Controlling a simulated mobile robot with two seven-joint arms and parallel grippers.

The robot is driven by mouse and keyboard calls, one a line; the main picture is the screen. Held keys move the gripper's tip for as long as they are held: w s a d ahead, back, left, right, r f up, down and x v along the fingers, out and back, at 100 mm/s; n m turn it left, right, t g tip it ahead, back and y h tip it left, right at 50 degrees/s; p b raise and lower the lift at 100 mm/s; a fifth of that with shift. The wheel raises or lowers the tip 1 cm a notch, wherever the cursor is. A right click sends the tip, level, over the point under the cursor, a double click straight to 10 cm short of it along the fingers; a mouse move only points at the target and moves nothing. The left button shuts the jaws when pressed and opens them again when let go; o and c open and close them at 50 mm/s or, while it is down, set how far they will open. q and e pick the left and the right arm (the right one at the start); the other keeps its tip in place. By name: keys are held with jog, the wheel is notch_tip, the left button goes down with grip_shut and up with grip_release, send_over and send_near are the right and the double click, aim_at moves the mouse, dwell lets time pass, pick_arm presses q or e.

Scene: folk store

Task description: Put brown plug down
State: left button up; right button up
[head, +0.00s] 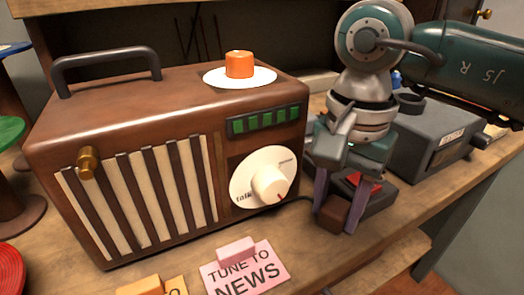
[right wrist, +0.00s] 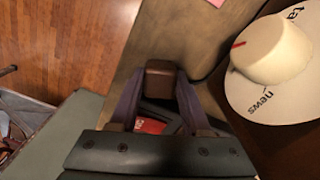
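The brown plug (head: 333,218) is a small dark brown block at the front right of the radio, low over the table. My right gripper (head: 339,215) comes down from above with one finger on each side of it, and appears shut on it. In the right wrist view the plug (right wrist: 161,70) sits between the fingertips (right wrist: 161,82). Whether its underside touches the table is hard to tell. My left gripper is in neither view.
A brown radio (head: 130,210) with a white dial (head: 246,186) stands to the left of the plug. A dark box with a red part (head: 378,196) is close behind it. A pink card (head: 240,270) lies in front. The table edge is near on the right.

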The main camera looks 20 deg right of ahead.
aim_at(337, 206)
jog(key=o, duration=0.4)
jog(key=shift+r, duration=0.15)
jog(key=shift+r+p, duration=0.85)
jog(key=shift+r, duration=0.05)
notch_tip(337, 206, up, 11)
jog(key=shift+r, duration=0.1)
